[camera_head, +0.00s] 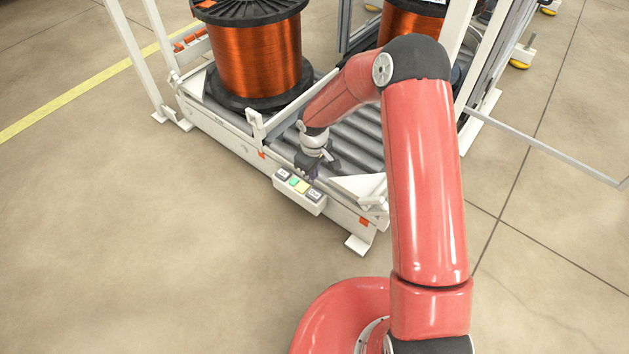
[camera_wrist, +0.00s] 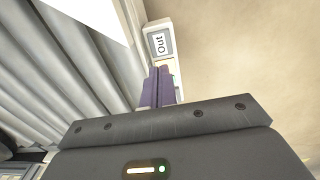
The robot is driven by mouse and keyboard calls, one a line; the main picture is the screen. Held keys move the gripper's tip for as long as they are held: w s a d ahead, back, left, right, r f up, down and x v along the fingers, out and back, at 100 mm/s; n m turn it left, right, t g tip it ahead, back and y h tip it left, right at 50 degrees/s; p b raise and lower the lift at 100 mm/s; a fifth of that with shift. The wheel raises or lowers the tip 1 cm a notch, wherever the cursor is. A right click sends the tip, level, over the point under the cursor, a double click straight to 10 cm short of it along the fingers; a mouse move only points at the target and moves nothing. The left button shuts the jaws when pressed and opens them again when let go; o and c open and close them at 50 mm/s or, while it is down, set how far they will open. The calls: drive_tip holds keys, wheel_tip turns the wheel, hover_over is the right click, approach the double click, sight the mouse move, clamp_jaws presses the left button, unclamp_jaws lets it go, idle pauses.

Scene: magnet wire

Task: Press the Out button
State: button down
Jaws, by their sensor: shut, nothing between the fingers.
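The control box (camera_head: 300,202) is a small pale box on the near side of the roller conveyor, with several buttons in a row. The Out button (camera_wrist: 159,43) is a white square lettered "Out" at the top of the wrist view. In the head view it appears to be the button at the right end of the row (camera_head: 314,195). My gripper (camera_head: 312,175) is over the box, and its purple fingers are shut and empty. In the wrist view, my fingertips (camera_wrist: 160,72) are just below the Out button and partly hide the other buttons. I cannot tell whether they touch the box.
The roller conveyor (camera_head: 357,141) runs behind the box, with a white corner plate (camera_head: 358,186) to the right. A large copper wire spool (camera_head: 259,58) stands on it at the left, and another spool (camera_head: 408,26) is farther back. Open floor (camera_head: 130,230) lies in front.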

drive_tip(key=shift+r, duration=2.4)
drive_tip(key=s+d+r+m+t+h+p, duration=0.15)
drive_tip(key=s+d+r, duration=0.3)
drive_tip(key=r, duration=0.75)
drive_tip(key=s+d+r+m+t+p, duration=0.1)
drive_tip(key=s+d+r+m, duration=0.4)
drive_tip(key=r, duration=0.7)
drive_tip(key=s+d+r+m+t+p, duration=0.1)
drive_tip(key=s+d+r+m, duration=0.1)
drive_tip(key=s+r, duration=0.3)
drive_tip(key=s+d+r+m+t+y+p, duration=0.1)
drive_tip(key=s+d+r, duration=0.3)
drive_tip(key=s, duration=0.9)
drive_tip(key=shift+d+r+m+t, duration=0.25)
drive_tip(key=shift+r+m+t, duration=0.2)
drive_tip(key=shift+r, duration=0.1)
